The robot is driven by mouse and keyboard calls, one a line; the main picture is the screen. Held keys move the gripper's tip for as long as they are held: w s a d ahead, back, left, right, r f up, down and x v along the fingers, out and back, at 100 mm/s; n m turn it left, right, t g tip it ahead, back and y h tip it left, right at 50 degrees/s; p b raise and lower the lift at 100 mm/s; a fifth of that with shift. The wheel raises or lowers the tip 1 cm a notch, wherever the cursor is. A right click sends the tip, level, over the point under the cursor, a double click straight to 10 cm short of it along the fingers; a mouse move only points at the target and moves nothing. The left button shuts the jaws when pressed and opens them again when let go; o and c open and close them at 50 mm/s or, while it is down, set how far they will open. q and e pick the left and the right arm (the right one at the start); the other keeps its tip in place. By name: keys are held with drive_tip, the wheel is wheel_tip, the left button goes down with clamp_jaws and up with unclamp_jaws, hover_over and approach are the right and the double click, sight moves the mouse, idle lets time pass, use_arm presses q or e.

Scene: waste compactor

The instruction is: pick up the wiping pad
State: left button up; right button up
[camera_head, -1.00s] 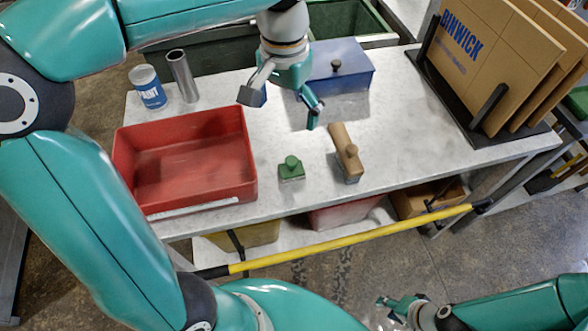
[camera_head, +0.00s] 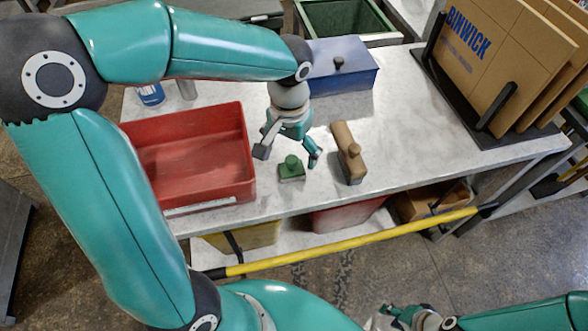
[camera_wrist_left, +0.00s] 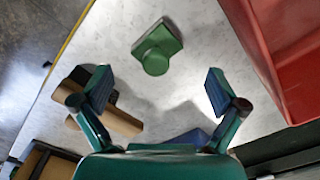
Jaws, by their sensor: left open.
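The wiping pad looks to be the small green block with a round knob (camera_head: 291,170), lying on the grey table right of the red tray. In the left wrist view the green pad (camera_wrist_left: 170,40) lies beyond the fingertips, between their lines, with nothing touching it. My left gripper (camera_head: 288,155) is open and empty, pointing down just behind and above the pad; its spread fingers also show in the left wrist view (camera_wrist_left: 158,90). My right gripper (camera_head: 392,317) is low at the bottom edge, away from the table, and its jaws are unclear.
A brown wooden brush-like block (camera_head: 348,153) lies close to the right of the pad. The red tray (camera_head: 250,175) is at left, and a blue knobbed box (camera_head: 345,78) behind. Cardboard sheets (camera_head: 500,50) stand in a black rack. The table's right part is clear.

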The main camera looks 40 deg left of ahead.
sight(291, 159)
use_arm(q)
drive_tip(key=f, duration=0.5)
drive_tip(key=shift+s+d, duration=0.15)
drive_tip(key=shift+d, duration=0.1)
drive_tip(key=c, duration=1.2)
